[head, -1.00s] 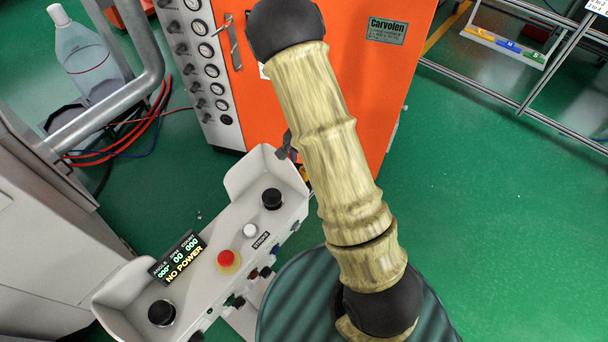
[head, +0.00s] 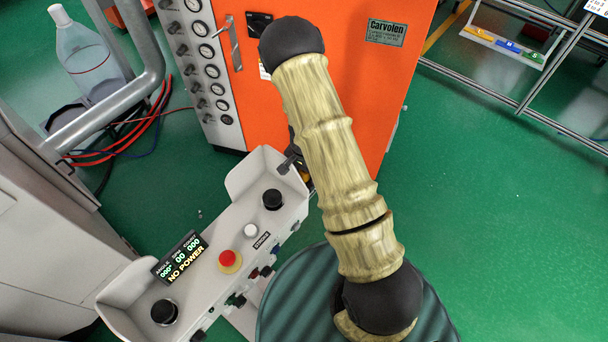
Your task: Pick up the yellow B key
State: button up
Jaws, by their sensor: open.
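My arm crosses the middle of the picture and hides part of the orange cabinet (head: 350,100). A small dark part of my gripper (head: 290,163) shows at the left edge of the arm, above the right end of the control console (head: 205,270). The rest of the gripper is hidden behind the arm. I see nothing held in the part that shows.
The console has a red button (head: 228,259), black knobs and a display reading "NO POWER". A metal rail (head: 105,115) and red hoses stand at left. A tray with coloured labels (head: 505,45) sits at upper right. Green floor (head: 480,200) is open at right.

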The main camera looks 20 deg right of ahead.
jog(key=shift+f, duration=0.1)
dwell(0.4)
jog(key=c, duration=1.1)
notch_tip(320, 180, up, 10)
jog(key=shift+r+b, duration=0.1)
jog(key=shift+b, duration=0.45)
jog(key=shift+r+p, duration=2.5)
jog(key=shift+r, duration=0.2)
